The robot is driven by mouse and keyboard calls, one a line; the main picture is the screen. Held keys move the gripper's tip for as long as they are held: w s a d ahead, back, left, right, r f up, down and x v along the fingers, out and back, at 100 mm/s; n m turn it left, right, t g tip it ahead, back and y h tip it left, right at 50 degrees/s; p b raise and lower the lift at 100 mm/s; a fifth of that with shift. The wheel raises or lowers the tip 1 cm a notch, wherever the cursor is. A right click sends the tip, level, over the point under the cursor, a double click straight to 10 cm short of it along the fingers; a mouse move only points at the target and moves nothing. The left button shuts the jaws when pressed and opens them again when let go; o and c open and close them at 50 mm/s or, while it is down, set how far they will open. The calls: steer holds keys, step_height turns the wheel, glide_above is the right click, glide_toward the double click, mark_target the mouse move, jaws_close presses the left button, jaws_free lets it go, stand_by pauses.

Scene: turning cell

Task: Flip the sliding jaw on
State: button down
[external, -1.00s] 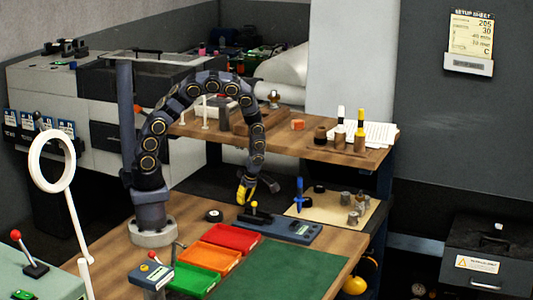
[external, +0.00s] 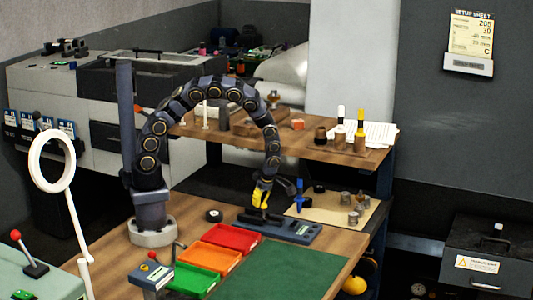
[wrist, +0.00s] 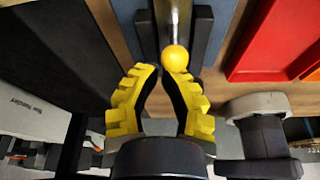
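The device (external: 280,229) is a blue-grey block on the table. Its lever has a yellow ball knob (wrist: 175,58) on a metal rod (wrist: 174,20), which stands between two dark bars in the wrist view. My gripper (external: 260,200) is low over the left part of the device, by the lever. In the wrist view, the yellow fingertips of my gripper (wrist: 160,72) come together almost to touching, with no object seen between them. The knob lies right at the fingertips, slightly right of their middle. I cannot tell whether they touch it. In the external view the fingers largely hide the knob.
Red (external: 232,238) and green (external: 195,279) trays lie in front of the device, beside a green mat (external: 275,268). A blue upright tool (external: 299,196) and several metal pieces (external: 355,212) stand behind it.

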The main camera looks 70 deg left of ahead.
mark_target(248, 208)
steer(key=shift+w+d, duration=0.15)
steer(key=shift+d, duration=0.05)
steer(key=a, duration=0.1)
steer(key=s+a, duration=0.2)
steer(key=shift+s+a+f, duration=0.2)
steer(key=shift+a+f, duration=0.05)
steer(key=shift+f, duration=0.05)
steer(key=v, duration=1)
steer(key=shift+w+d, duration=0.1)
